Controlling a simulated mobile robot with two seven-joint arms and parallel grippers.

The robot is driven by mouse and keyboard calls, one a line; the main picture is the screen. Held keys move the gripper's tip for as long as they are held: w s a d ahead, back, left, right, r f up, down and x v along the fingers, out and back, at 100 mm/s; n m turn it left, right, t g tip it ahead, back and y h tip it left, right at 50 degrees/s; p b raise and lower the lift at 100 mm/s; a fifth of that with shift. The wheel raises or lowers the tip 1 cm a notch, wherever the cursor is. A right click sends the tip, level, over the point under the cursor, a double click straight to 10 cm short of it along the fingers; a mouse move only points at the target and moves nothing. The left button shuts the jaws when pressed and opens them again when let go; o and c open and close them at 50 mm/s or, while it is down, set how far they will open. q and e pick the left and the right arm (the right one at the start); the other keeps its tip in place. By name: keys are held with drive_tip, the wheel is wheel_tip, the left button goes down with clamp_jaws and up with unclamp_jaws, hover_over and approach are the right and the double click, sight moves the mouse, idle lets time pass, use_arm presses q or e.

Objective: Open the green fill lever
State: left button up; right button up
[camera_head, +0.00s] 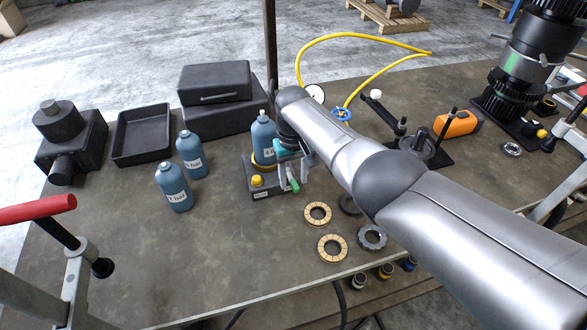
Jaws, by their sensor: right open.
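The green fill lever (294,183) hangs at the right side of a small dark filling stand (262,190) that has a yellow knob (257,181). A blue bottle (263,137) stands upright in this stand, with its lower part in a yellow ring. My right arm reaches in from the right, and my right gripper (290,167) is open at the lever's upper end. The arm and gripper partly hide the lever's mount, and I cannot tell whether the fingers touch the lever. My left gripper is not in view.
Two blue bottles (174,187) stand left of the stand. Ring discs (332,248) lie on the table (225,255) to its front right. A black tray (143,135) and black case (214,82) are behind. A red handle (38,211) juts in at left. The front left table is clear.

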sight(293, 181)
wheel_tip(293, 181, up, 6)
drive_tip(key=shift+r+p, duration=0.1)
drive_tip(key=shift+p, duration=0.85)
wheel_tip(293, 181, up, 9)
